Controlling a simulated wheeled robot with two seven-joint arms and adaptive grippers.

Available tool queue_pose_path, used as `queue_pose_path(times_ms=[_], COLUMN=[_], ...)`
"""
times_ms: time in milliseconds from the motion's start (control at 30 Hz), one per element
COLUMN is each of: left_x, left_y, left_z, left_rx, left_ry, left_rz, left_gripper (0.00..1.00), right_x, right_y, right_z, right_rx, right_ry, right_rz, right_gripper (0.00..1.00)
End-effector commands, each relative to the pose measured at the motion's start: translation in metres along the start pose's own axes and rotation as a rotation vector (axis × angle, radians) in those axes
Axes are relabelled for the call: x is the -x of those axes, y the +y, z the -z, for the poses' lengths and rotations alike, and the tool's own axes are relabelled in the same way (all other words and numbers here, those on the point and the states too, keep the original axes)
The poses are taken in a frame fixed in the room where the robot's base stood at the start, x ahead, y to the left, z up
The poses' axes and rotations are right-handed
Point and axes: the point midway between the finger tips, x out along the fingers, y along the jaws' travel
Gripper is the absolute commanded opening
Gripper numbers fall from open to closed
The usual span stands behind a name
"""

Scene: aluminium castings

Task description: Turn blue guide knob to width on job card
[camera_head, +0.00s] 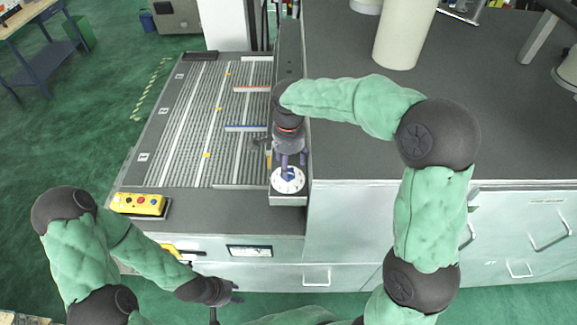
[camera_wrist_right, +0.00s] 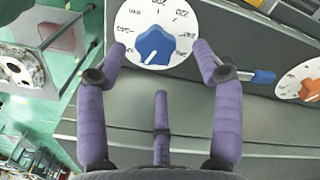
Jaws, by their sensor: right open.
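The blue guide knob (camera_wrist_right: 155,46) sits on a white round dial (camera_wrist_right: 128,22) with a printed scale; its white pointer mark faces the lower left of the right wrist view. The scale numbers are partly cut off and hard to read. In the head view the dial (camera_head: 288,184) is at the front right corner of the slatted table. My right gripper (camera_head: 291,158) is just above it, open, with purple fingers either side of the knob and apart from it. My left gripper (camera_head: 232,293) hangs low at the front; its fingers are too small to judge. I cannot identify the job card.
A blue guide bar (camera_head: 245,128) and a red bar (camera_head: 252,89) lie across the slatted table (camera_head: 190,130). An orange knob (camera_wrist_right: 310,88) is right of the dial. A yellow button box (camera_head: 138,204) is at the left front. A framed panel (camera_head: 250,251) is on the front.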

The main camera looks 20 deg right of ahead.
Motion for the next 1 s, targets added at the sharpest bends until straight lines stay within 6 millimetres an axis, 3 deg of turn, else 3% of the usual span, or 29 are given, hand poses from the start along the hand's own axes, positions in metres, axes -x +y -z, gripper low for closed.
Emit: queue_pose_path(times_ms=[233, 600, 667, 800, 833, 1000], left_x=[0.005, 0.006, 0.006, 0.006, 0.006, 0.006], left_y=[0.002, 0.002, 0.002, 0.002, 0.002, 0.002], left_z=[0.0, 0.0, 0.0, 0.0, 0.0, 0.0], left_rx=[0.0, 0.0, 0.0, 0.0, 0.0, 0.0], left_ry=[0.0, 0.0, 0.0, 0.0, 0.0, 0.0], left_rz=[0.0, 0.0, 0.0, 0.0, 0.0, 0.0], left_gripper=[0.4, 0.4, 0.4, 0.4, 0.4, 0.4], right_x=[-0.027, -0.033, -0.033, -0.033, -0.033, -0.033], right_y=[0.001, 0.0, 0.0, 0.0, 0.0, 0.0], right_z=[0.0, 0.0, 0.0, 0.0, 0.0, 0.001], right_rx=[0.0, 0.0, 0.0, 0.001, 0.0, 0.0], right_ry=[0.0, 0.0, 0.0, 0.001, 0.001, 0.003], right_rz=[-0.001, 0.001, 0.001, 0.002, 0.002, 0.003], right_gripper=[0.67, 0.67, 0.56, 0.16, 0.12, 0.09])
